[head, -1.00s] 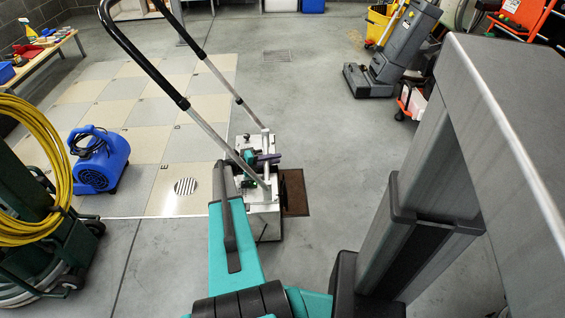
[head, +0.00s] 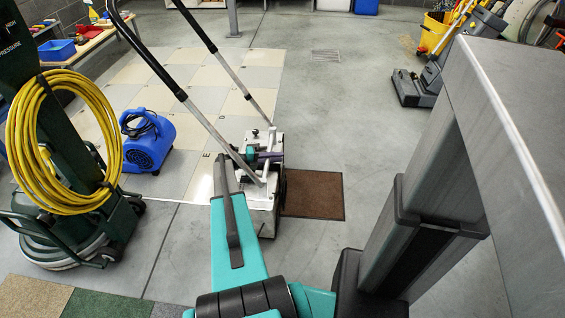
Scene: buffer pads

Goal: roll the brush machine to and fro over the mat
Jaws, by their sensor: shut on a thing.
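The brush machine (head: 262,200) is a pale box with a long two-bar handle, standing just beyond my teal arm in the head view. Its handle (head: 165,80) leans up and away to the left. My gripper (head: 256,157) is shut on the brush machine near the base of the handle; my arm hides part of it and the fingertips are hard to make out. The brown mat (head: 315,194) lies flat on the floor at the machine's right side. The machine's body hides the mat's left edge, so I cannot tell whether it overlaps the mat.
A blue blower (head: 147,142) stands to the left on pale floor tiles (head: 180,98). A green machine with a yellow hose (head: 60,140) stands nearer at the left. A grey floor machine (head: 420,85) and yellow bucket (head: 436,30) are at the back right. The floor behind the mat is clear.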

